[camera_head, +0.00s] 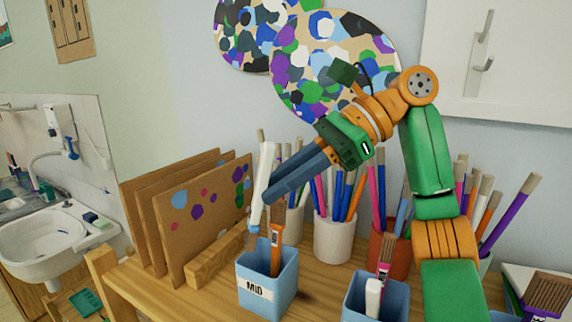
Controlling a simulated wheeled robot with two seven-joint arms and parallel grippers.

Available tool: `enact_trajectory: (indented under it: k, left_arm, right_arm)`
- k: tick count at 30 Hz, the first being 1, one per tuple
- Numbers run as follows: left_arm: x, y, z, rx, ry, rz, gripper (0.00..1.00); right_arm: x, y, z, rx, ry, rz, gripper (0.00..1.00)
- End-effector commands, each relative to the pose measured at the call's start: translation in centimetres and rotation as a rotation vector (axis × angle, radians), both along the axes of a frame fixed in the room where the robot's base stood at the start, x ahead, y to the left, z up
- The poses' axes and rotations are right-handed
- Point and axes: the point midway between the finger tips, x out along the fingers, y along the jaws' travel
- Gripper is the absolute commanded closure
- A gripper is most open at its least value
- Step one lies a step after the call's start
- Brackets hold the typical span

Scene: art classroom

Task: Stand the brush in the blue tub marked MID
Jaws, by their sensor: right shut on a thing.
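The blue tub marked MID (256,289) stands on the wooden table top at the lower middle. An orange-handled brush (275,261) stands in it, bristles up. My right gripper (268,190) comes in from the right, above the tub, with its fingers pointing left and down. It is shut on a slim white brush-like thing (264,165), held nearly upright and slightly tilted. Its pale blue lower end is close to the tub's back left rim; whether it is inside or behind the rim cannot be told. My left gripper is out of view.
Another blue tub (360,300) with a pink brush stands to the right. Behind are a white cup (334,240) and a reddish pot (384,264) full of brushes. Brown boards (176,238) stand in a wooden rack at left.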

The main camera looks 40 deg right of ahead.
Motion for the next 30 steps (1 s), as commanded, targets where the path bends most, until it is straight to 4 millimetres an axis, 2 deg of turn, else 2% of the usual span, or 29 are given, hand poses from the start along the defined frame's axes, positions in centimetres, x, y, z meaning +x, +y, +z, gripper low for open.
enact_trajectory:
  k: [3,6,12,18,27,28,30]
  left_arm:
    - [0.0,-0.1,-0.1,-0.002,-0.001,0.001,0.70]
    - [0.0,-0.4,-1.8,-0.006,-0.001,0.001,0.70]
    - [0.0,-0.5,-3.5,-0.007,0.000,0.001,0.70]
    - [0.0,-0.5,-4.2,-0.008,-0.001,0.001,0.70]
    - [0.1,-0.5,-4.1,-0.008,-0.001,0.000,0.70]
    - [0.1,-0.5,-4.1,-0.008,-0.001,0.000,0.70]
    - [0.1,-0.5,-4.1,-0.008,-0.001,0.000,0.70]
  right_arm:
    - [0.3,0.2,-1.4,-0.003,0.003,0.002,1.00]
    - [0.1,0.1,-3.0,-0.002,0.000,0.003,1.00]
    - [-0.4,-0.1,-4.8,-0.001,0.000,0.001,1.00]
    - [-0.6,-0.2,-5.6,-0.001,-0.001,0.002,1.00]
    - [-0.7,-0.2,-5.6,-0.001,-0.001,0.002,1.00]
    - [-0.7,-0.2,-5.6,-0.001,-0.001,0.002,0.80]
    - [-0.7,-0.2,-5.6,-0.001,-0.001,0.002,0.61]
